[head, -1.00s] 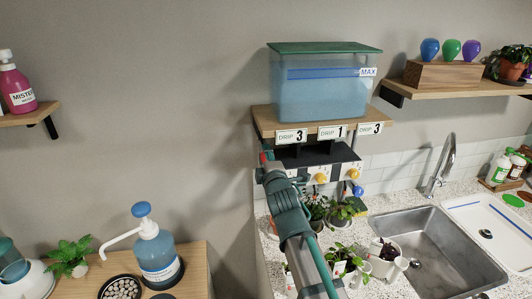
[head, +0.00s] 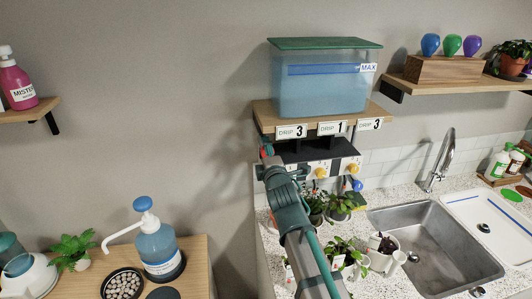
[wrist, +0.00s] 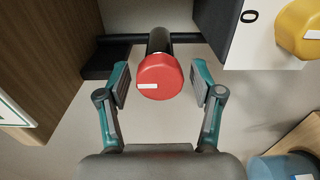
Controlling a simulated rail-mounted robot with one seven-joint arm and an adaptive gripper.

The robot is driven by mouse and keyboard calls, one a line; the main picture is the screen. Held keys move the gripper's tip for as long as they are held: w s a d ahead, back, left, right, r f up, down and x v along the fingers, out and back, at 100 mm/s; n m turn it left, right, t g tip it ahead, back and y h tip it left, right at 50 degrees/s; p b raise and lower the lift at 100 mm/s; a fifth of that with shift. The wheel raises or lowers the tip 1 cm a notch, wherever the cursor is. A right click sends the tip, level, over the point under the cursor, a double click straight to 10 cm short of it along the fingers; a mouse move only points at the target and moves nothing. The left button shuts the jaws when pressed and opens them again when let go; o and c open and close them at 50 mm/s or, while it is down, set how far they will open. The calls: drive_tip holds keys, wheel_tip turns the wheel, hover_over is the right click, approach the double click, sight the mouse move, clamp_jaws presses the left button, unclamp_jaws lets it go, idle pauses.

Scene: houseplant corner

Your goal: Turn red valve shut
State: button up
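The red valve (wrist: 160,78) is a round red knob with a white mark, on a black stem, in the middle of the wrist view. My gripper (wrist: 165,85) is open, with one teal-and-grey finger on each side of the knob. Gaps show between the pads and the knob, so it is not gripped. In the head view my gripper (head: 266,150) is at the left end of the dark panel under the tank shelf. My arm hides most of the red valve there.
Yellow knobs (head: 353,168) sit on the panel right of my gripper; one yellow knob (wrist: 300,28) is close by in the wrist view. A blue water tank (head: 322,85) stands on the wooden shelf above. Potted plants (head: 338,205) stand below, beside the sink (head: 432,250).

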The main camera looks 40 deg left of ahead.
drive_tip(key=v, duration=1.2)
drive_tip(key=shift+s+a, duration=0.1)
idle(0.4)
